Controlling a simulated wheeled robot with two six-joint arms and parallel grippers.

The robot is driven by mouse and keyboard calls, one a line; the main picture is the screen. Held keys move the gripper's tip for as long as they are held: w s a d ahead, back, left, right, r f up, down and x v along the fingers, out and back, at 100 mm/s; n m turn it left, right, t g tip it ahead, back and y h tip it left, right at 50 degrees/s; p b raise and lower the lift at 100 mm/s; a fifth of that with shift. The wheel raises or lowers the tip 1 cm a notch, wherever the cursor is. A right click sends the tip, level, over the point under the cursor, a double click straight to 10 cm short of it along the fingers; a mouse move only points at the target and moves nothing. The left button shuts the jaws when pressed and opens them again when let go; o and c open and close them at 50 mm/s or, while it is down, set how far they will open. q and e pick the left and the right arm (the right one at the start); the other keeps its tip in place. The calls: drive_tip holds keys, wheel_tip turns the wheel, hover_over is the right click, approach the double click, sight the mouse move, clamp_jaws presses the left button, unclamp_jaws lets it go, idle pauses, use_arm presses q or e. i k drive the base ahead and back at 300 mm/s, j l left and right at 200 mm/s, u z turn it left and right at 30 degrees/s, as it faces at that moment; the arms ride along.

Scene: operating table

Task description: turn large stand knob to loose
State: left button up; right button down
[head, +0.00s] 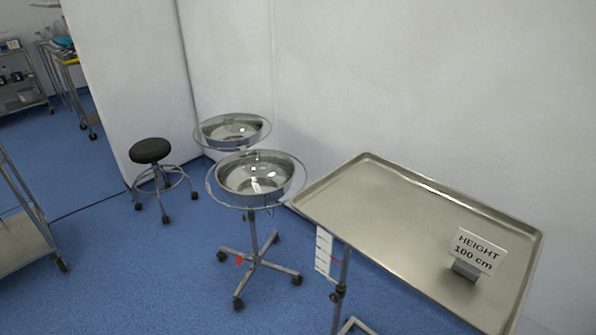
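The large stand carries a wide steel tray (400,215) at the right, on a grey post (345,265). A small dark knob with a collar (338,292) sits on the post below the tray. It is small, so its setting as tight or loose cannot be told. A white scale strip with red marks (323,250) hangs beside the post. A sign reading "HEIGHT 100 cm" (480,250) stands on the tray. Neither of my grippers is in view.
A wheeled stand with two steel basins (255,180) stands left of the tray, with a small red object (239,261) near its base. A black stool (150,151) is behind it. A cart (20,245) is at the left edge. Blue floor (130,270) is clear between them.

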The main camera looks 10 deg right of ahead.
sight(334, 297)
drive_tip(key=k+z, duration=0.5)
drive_tip(key=z, duration=0.25)
